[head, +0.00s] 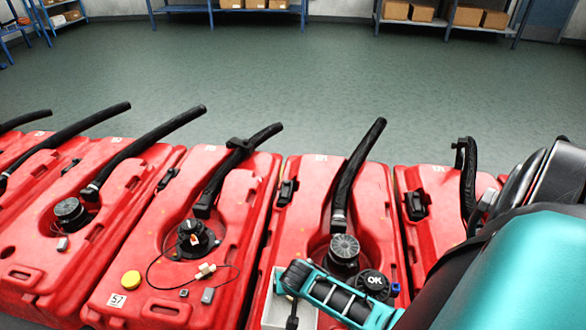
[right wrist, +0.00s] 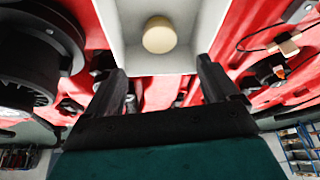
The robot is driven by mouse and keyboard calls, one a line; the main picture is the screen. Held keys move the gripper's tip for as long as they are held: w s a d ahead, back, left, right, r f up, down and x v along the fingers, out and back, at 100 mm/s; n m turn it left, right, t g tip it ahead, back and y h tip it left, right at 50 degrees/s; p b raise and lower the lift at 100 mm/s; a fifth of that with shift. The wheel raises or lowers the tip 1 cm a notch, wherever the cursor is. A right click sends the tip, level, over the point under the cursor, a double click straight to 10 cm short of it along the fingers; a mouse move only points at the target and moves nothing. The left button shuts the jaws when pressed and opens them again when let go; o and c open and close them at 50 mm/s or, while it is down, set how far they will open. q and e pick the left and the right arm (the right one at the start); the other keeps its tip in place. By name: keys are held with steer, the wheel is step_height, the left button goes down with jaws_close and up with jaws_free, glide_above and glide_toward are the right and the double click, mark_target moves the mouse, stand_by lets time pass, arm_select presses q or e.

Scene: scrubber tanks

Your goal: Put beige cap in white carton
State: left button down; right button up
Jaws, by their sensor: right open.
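The beige cap (right wrist: 159,35) shows in the right wrist view inside the white carton (right wrist: 194,42), against its pale inner surface and with carton walls on both sides. In the head view the white carton (head: 274,314) stands at the bottom centre on a red tank, partly covered by my right gripper (head: 291,296); the cap is hidden there. My right gripper also shows in the right wrist view (right wrist: 162,70), with its two fingers apart and nothing between them. It is over the carton, apart from the cap. My left gripper is not in view.
Several red tanks with black hoses stand in a row. A yellow cap (head: 131,281) and a connector with a black wire (head: 206,269) lie on the tank to the left. A round black "OK" lid (head: 374,284) is right of the gripper. Open floor (head: 290,85) lies beyond.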

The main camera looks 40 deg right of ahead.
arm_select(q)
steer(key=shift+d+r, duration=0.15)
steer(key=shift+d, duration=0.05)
arm_select(e)
steer(key=s+a+r+n+t+y, duration=0.3)
steer(key=a+r+n+t+y, duration=0.3)
steer(key=a+r+n, duration=0.4)
steer(key=a+r+t, duration=0.1)
steer(key=a+r, duration=0.5)
steer(key=r, duration=0.1)
steer(key=shift+a+n, duration=0.15)
steer(key=shift+n, duration=0.25)
steer(key=shift+s, duration=0.1)
arm_select(q)
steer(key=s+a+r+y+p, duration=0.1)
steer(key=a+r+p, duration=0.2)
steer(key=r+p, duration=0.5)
steer(key=p, duration=0.4)
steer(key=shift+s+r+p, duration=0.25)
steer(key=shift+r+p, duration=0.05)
steer(key=shift+p, duration=0.1)
arm_select(e)
steer(key=s+d+r, duration=0.1)
steer(key=d+r, duration=0.2)
steer(key=r, duration=0.5)
steer(key=shift+s+r+h, duration=0.2)
steer(key=shift+r+h, duration=0.05)
steer(key=shift+h, duration=0.15)
